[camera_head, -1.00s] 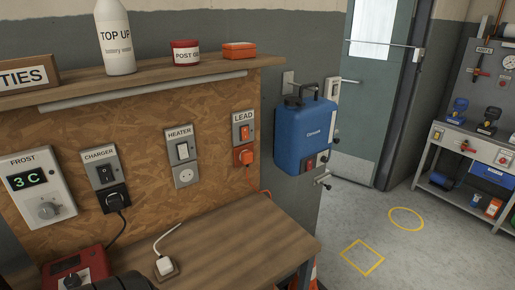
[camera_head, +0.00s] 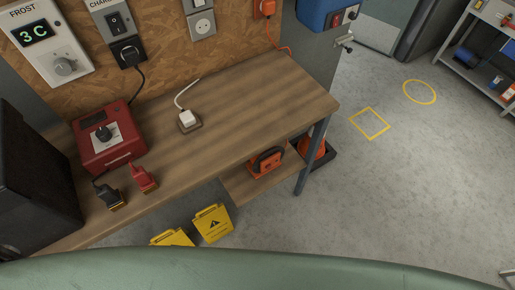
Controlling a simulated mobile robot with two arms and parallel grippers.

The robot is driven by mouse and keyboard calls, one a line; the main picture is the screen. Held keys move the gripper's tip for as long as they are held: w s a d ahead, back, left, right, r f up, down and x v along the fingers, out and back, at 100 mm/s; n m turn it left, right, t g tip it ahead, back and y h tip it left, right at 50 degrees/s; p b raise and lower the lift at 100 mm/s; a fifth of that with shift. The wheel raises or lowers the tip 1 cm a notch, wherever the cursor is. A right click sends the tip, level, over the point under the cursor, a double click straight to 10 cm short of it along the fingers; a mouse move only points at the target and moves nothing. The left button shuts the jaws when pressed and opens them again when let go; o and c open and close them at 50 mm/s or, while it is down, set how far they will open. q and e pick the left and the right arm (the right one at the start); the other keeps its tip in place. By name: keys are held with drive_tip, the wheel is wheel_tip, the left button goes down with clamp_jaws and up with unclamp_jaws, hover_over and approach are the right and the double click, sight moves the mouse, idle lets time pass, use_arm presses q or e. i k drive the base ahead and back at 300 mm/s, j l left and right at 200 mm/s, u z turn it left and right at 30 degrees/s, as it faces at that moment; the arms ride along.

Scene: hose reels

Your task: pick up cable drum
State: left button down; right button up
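An orange and black object (camera_head: 265,162) sits on the low wooden shelf (camera_head: 240,187) under the right end of the workbench. It looks like the cable drum, but the bench top partly covers it and I cannot be sure. An orange cable (camera_head: 278,40) runs from the orange plug (camera_head: 264,9) on the wall board down behind the bench. Neither of my grippers is in view.
The workbench (camera_head: 240,110) holds a red charger (camera_head: 105,138), red clamp (camera_head: 143,178), black clamp (camera_head: 110,196), white plug (camera_head: 187,119) and black box (camera_head: 35,185). Yellow signs (camera_head: 212,223) stand below its front edge.

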sight(273, 156)
drive_tip(key=k+j+u, duration=0.25)
drive_tip(key=j+u, duration=0.3)
drive_tip(key=j, duration=0.15)
drive_tip(key=k+j+u, duration=0.1)
drive_tip(key=j+u, duration=0.15)
drive_tip(key=j, duration=0.2)
drive_tip(key=j+u, duration=0.25)
drive_tip(key=j, duration=0.15)
drive_tip(key=k, duration=0.05)
